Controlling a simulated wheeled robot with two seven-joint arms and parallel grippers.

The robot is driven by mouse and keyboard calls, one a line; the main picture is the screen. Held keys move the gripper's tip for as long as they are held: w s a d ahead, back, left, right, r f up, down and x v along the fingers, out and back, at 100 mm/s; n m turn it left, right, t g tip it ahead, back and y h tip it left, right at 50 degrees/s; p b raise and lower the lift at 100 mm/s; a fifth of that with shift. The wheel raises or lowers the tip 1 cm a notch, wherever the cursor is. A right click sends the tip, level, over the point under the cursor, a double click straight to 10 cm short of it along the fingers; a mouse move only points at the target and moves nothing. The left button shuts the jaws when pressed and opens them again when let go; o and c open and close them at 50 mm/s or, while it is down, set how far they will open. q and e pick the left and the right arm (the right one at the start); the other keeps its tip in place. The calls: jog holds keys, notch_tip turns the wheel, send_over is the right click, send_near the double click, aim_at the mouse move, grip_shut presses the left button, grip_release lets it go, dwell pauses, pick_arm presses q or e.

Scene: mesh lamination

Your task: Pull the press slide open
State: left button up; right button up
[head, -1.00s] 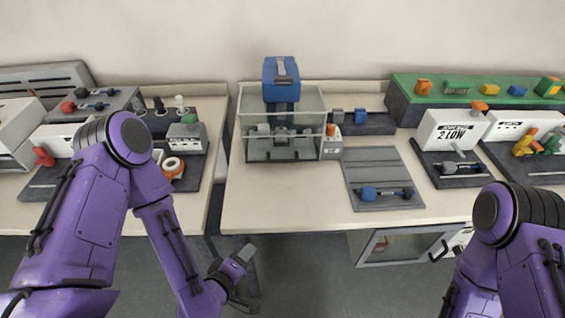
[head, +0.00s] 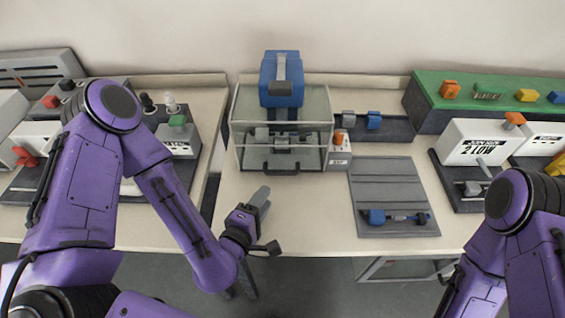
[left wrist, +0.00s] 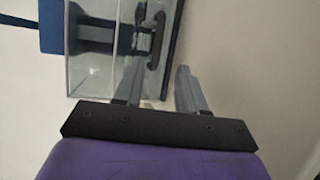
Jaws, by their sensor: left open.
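The press (head: 282,80) has a blue head above a clear-walled box on the table, left of centre. A dark slide handle (head: 281,170) shows low on the box's front face; it also shows in the left wrist view (left wrist: 158,40). My left gripper (head: 266,222) is open and empty over the table's front edge, short of the box and apart from the handle. In the left wrist view its two fingers (left wrist: 158,88) point toward the box's front side, with the handle beyond them. My right arm enters at the lower right; its gripper is out of view.
A small white control box (head: 338,158) with an orange button stands right of the press. A grey mat (head: 390,185) holds a blue-ended tool. White units (head: 478,145) stand further right, and a gap separates the left table. The tabletop before the press is mostly clear.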

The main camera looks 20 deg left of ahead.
pick_arm(q)
jog(key=b, duration=0.1)
jog(key=w+f+b, duration=0.1)
jog(key=shift+w+d+b, duration=0.15)
jog(key=shift+w+b, duration=0.15)
jog(key=shift+b, duration=0.05)
jog(key=w, duration=0.1)
jog(key=w+p, duration=0.1)
jog(key=w, duration=0.1)
jog(key=shift+d+r, duration=0.1)
jog(key=shift+r, duration=0.3)
jog(key=p+x, duration=0.1)
jog(key=x, duration=0.3)
jog(key=shift+w+f, duration=0.25)
jog(key=shift+w, duration=0.05)
jog(key=shift+w+d, duration=0.1)
jog(key=shift+w, duration=0.05)
pick_arm(e)
jog(key=shift+s+d+f, duration=0.1)
jog(key=shift+s+f, duration=0.25)
pick_arm(q)
grip_shut()
jog(key=shift+f, duration=0.1)
pick_arm(e)
jog(key=shift+f, duration=0.1)
